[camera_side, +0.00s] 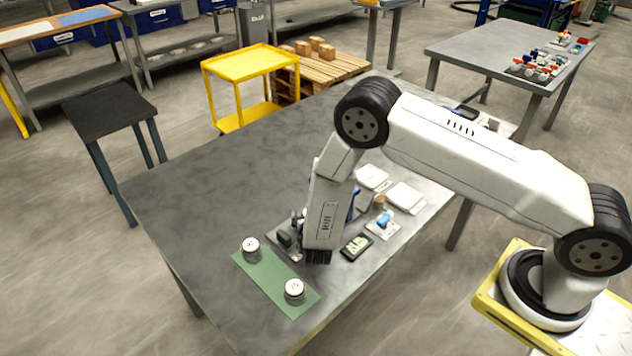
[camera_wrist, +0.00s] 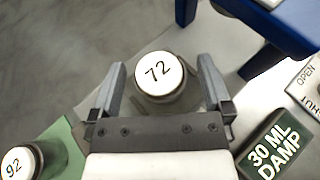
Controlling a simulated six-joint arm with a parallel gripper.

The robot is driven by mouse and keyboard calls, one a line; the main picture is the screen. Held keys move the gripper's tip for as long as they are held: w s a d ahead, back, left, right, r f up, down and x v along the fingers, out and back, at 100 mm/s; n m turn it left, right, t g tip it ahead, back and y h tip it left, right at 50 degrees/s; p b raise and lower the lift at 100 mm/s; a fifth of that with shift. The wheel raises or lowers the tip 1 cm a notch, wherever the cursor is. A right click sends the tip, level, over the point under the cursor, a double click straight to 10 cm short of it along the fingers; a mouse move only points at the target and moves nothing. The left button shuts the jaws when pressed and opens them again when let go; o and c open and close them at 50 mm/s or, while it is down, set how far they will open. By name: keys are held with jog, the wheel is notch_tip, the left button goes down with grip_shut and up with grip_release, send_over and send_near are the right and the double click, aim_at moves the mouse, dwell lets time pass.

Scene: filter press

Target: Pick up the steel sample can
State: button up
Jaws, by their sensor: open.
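A round can with a white top marked 72 (camera_wrist: 158,76) and a metallic-looking rim stands between my open fingers in the wrist view. My gripper (camera_wrist: 161,64) has one finger on each side of it, with a small gap showing on both sides. In the side view my gripper (camera_side: 289,238) is low over the table, just right of the green mat, and its arm hides most of what is between the fingers. A similar can marked 92 (camera_wrist: 17,163) is at the lower left of the wrist view, on the mat.
The green mat (camera_side: 272,279) holds two white-topped cans, one at the back (camera_side: 252,246) and one at the front (camera_side: 294,290). A blue frame (camera_wrist: 275,28) stands close on the right. A dark block labelled 30 ML DAMP (camera_wrist: 275,150) lies beside my gripper. The table's left part is clear.

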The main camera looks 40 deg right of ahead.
jog(key=shift+w+d+f, duration=0.2)
jog(key=shift+w+d, duration=0.05)
jog(key=shift+w, duration=0.1)
jog(key=c, duration=1.3)
jog(key=shift+c, duration=0.2)
jog(key=shift+r, duration=0.15)
jog(key=shift+r, duration=0.7)
jog(key=s+r, duration=1.1)
jog(key=s, duration=0.3)
jog(key=shift+d+r, duration=0.2)
jog(key=shift+w, duration=0.15)
